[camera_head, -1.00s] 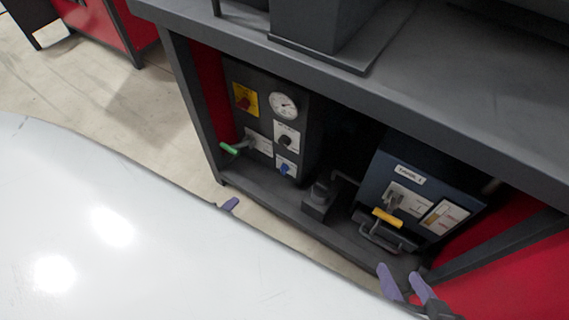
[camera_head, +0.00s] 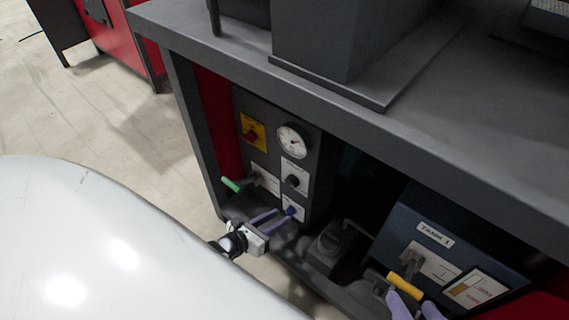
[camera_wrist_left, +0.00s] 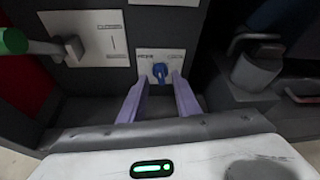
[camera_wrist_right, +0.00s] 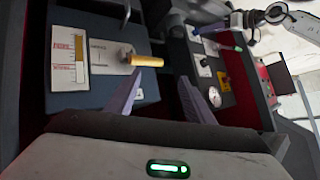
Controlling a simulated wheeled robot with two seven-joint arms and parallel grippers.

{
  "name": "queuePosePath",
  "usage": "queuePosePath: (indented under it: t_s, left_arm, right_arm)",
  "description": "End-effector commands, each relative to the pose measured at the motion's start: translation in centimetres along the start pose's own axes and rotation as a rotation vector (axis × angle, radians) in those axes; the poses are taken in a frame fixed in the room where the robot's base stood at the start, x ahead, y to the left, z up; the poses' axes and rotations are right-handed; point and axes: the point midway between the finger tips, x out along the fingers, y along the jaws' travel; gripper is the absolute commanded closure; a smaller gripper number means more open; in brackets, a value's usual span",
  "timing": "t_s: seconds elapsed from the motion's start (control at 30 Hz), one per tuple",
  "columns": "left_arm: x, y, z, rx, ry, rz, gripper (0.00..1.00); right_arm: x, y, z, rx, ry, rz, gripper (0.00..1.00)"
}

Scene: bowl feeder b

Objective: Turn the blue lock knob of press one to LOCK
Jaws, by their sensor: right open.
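The blue lock knob (camera_head: 291,211) sits on a white label plate low on the dark control panel. In the left wrist view the knob (camera_wrist_left: 159,71) lies straight ahead, between and just beyond the fingertips. My left gripper (camera_head: 276,219) is open with its purple fingers pointing at the knob, one to each side of it in the wrist view (camera_wrist_left: 160,80); I cannot tell whether they touch it. The lettering on the plate is too small to read surely. My right gripper (camera_head: 415,308) is open and empty, low near the tank unit's yellow handle; its fingers also show in the right wrist view (camera_wrist_right: 158,88).
Above the knob are a black knob (camera_head: 293,181), a gauge (camera_head: 292,140) and a red switch on a yellow plate (camera_head: 252,133). A green-handled lever (camera_head: 231,185) sticks out at left. The tank unit (camera_head: 466,245) has a yellow handle (camera_head: 404,286). The bench top (camera_head: 420,110) overhangs everything.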

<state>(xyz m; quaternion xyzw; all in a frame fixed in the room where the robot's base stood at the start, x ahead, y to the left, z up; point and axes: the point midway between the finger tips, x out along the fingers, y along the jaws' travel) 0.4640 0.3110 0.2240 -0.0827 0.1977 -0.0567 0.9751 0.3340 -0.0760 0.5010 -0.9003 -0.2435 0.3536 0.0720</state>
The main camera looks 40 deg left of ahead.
Motion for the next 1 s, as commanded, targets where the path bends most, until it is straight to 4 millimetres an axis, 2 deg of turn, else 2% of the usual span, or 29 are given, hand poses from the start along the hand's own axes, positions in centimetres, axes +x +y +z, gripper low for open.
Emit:
queuePosePath:
  t_s: [0.03,0.2,0.57,0.6,0.77,1.0]
  left_arm:
    - [1.1,0.0,-0.2,-0.001,-0.003,0.0,0.7]
    - [3.0,0.0,-0.2,-0.001,-0.001,0.001,0.7]
    - [3.6,0.0,0.0,-0.002,0.0,0.0,0.7]
    - [3.6,0.0,0.0,-0.002,0.0,0.0,0.72]
    - [3.6,0.0,0.0,-0.002,0.0,0.001,0.99]
    - [3.6,0.0,0.0,-0.001,0.0,0.002,0.99]
  right_arm:
    - [0.1,-0.1,0.0,0.003,0.016,-0.01,0.52]
    - [-0.2,-0.8,-0.8,0.014,0.053,-0.037,0.52]
    - [-0.5,-1.1,-1.2,0.018,0.066,-0.046,0.52]
    - [-0.5,-1.1,-1.2,0.018,0.067,-0.046,0.52]
    - [-0.5,-1.1,-1.2,0.018,0.067,-0.046,0.52]
    - [-0.5,-1.2,-1.2,0.017,0.068,-0.046,0.52]
